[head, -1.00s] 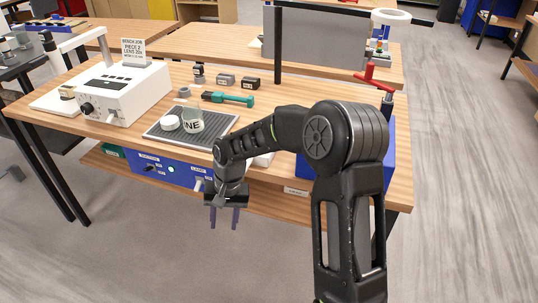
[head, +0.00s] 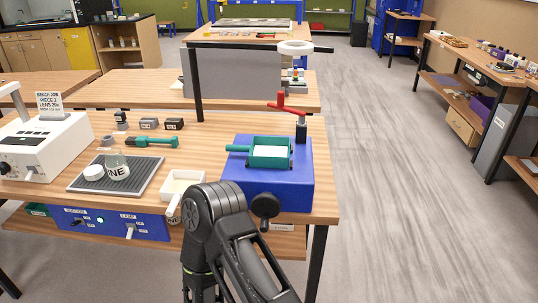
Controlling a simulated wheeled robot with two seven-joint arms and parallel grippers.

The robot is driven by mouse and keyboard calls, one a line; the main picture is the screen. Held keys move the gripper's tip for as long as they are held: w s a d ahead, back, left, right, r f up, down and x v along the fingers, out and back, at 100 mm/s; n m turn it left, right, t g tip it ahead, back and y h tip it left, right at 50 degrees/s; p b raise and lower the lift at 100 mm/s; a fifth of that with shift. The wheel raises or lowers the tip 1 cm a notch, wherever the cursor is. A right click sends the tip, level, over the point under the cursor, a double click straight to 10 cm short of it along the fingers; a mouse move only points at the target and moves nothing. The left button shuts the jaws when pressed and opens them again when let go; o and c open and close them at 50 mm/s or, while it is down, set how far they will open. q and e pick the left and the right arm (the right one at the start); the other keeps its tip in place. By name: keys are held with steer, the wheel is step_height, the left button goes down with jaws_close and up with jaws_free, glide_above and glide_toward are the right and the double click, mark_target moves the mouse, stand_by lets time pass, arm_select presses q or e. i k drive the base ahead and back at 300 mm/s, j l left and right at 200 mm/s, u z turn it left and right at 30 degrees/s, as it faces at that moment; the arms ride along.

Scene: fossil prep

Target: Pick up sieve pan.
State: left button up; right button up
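A green rectangular pan (head: 256,152) with a pale floor and a green handle pointing left sits on top of the blue box (head: 290,180) at the bench's right end. A white square pan (head: 195,176) with a handle toward the front edge lies left of the blue box, partly behind my arm. I cannot tell for sure which one is the sieve pan. One of my arms rises from the bottom, its bent joint in front of the bench edge. Its gripper is out of frame, and the other gripper is also not in view.
A red-handled clamp (head: 287,107) stands at the blue box's back right corner. A dark ribbed mat (head: 140,184) holds a jar (head: 117,168) and a white lid. A green tool (head: 138,141) lies behind it. A grey panel (head: 247,80) stands at the back. Open floor lies to the right.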

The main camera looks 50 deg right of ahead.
mark_target(265, 152)
steer(key=i, duration=0.5)
steer(key=z, duration=2.05)
